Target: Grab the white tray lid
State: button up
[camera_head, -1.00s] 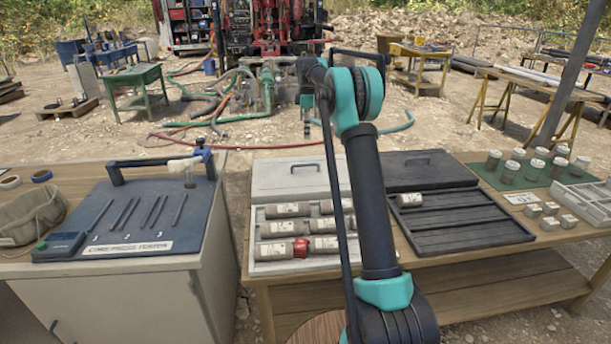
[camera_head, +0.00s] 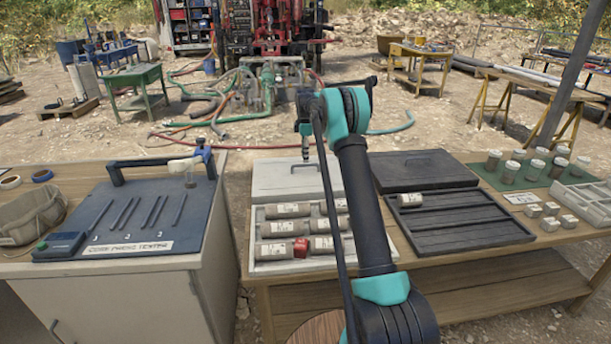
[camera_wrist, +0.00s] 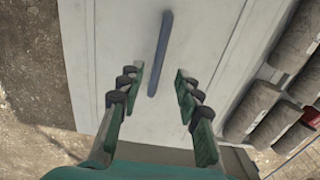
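The white tray lid (camera_head: 270,179) lies flat at the back of the wooden table, behind the white core tray (camera_head: 257,243). In the wrist view the lid (camera_wrist: 105,35) fills the middle, with a dark bar handle (camera_wrist: 160,52) on it. My gripper (camera_head: 306,158) hangs over the lid in the head view, pointing down. In the wrist view my gripper (camera_wrist: 157,82) is open and empty, its fingers on either side of the handle's line. The handle shows between and beyond the fingertips. The gap in height to the lid is hard to judge.
A dark tray (camera_head: 465,243) and dark lid (camera_head: 425,170) are to the right.

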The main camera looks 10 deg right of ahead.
aim_at(306, 165)
jog(key=shift+w+d+f, duration=0.1)
jog(key=shift+w+f, duration=0.05)
jog(key=shift+f, duration=2.75)
jog(key=shift+c, duration=0.3)
grip_shut()
